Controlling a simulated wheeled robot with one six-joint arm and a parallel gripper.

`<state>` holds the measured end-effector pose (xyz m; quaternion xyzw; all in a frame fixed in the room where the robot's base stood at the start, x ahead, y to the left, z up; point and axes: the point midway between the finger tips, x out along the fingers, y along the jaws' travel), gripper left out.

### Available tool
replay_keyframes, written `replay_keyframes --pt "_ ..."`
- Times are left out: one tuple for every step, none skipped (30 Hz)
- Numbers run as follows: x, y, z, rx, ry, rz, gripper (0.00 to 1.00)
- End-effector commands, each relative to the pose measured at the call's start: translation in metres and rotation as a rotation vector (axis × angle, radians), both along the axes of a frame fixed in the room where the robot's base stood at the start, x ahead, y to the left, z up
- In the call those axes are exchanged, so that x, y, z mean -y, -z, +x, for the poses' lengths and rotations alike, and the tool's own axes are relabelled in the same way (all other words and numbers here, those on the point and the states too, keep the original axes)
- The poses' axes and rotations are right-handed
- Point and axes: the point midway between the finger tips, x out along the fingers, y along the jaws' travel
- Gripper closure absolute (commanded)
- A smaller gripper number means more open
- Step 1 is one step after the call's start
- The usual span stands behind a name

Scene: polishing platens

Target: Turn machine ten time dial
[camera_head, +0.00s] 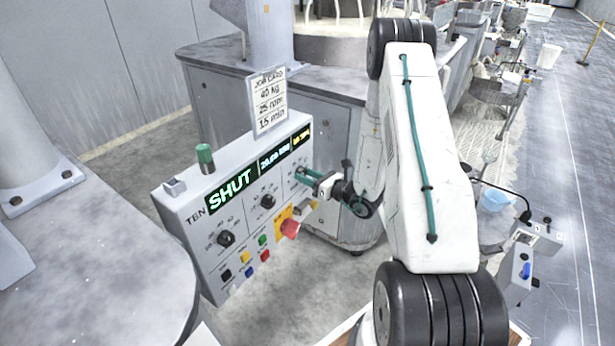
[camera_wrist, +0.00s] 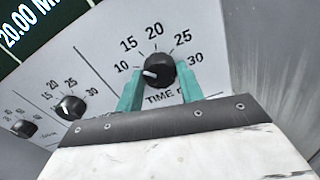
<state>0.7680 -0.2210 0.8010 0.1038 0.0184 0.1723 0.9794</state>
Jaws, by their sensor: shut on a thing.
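The time dial (camera_wrist: 158,66) is a black knob with a white pointer mark, on a printed scale from 10 to 30 with "TIME" below. Its mark points left, a little below the 10. My gripper (camera_wrist: 160,84) has its teal fingers on both sides of the knob and is shut on it. In the head view my gripper (camera_head: 304,174) reaches the right end of the grey control box (camera_head: 200,267) marked "TEN", and the dial is mostly hidden there. The box's display (camera_head: 230,190) reads "SHUT". A further readout (camera_wrist: 20,25) shows 20.00.
A middle dial (camera_head: 267,201) and a left dial (camera_head: 226,238) share the panel. A red knob (camera_head: 290,228) and several coloured buttons sit below. A job card (camera_head: 268,100) above reads 40 kg, 25 rpm, 15 min. A green-topped post (camera_head: 205,158) stands on the box.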

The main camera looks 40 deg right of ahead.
Motion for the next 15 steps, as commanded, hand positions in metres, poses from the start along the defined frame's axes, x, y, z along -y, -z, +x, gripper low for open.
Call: replay_keyframes --pt "-0.0007 0.0000 0.0001 -0.014 -0.001 0.040 0.85" --pt "-0.0007 -0.0001 0.0001 -0.023 -0.001 0.064 0.85" --pt "-0.0007 -0.0001 0.0001 -0.035 -0.001 0.096 0.85" --pt "-0.0007 -0.0001 0.0000 -0.043 -0.001 0.119 0.85" --pt "-0.0007 -0.0001 0.0000 -0.051 -0.001 0.141 0.85" --pt "-0.0007 -0.0001 0.0000 -0.061 -0.001 0.169 0.85" --pt "-0.0007 -0.0001 0.0000 -0.069 -0.001 0.190 0.85" --pt "-0.0007 -0.0002 0.0001 -0.076 -0.001 0.210 0.85" --pt "-0.0008 -0.0003 0.0000 -0.085 -0.001 0.234 0.85" --pt "-0.0008 -0.0003 0.0000 -0.091 -0.001 0.251 0.85" --pt "-0.0008 -0.0003 0.0000 -0.097 -0.001 0.268 0.85" --pt "-0.0008 -0.0003 0.0000 -0.104 -0.001 0.288 0.85" --pt "-0.0008 -0.0003 0.0000 -0.109 -0.001 0.302 0.85" --pt "-0.0008 -0.0004 0.0000 -0.114 -0.001 0.314 0.85" --pt "-0.0008 -0.0004 0.0001 -0.120 -0.001 0.330 0.85"
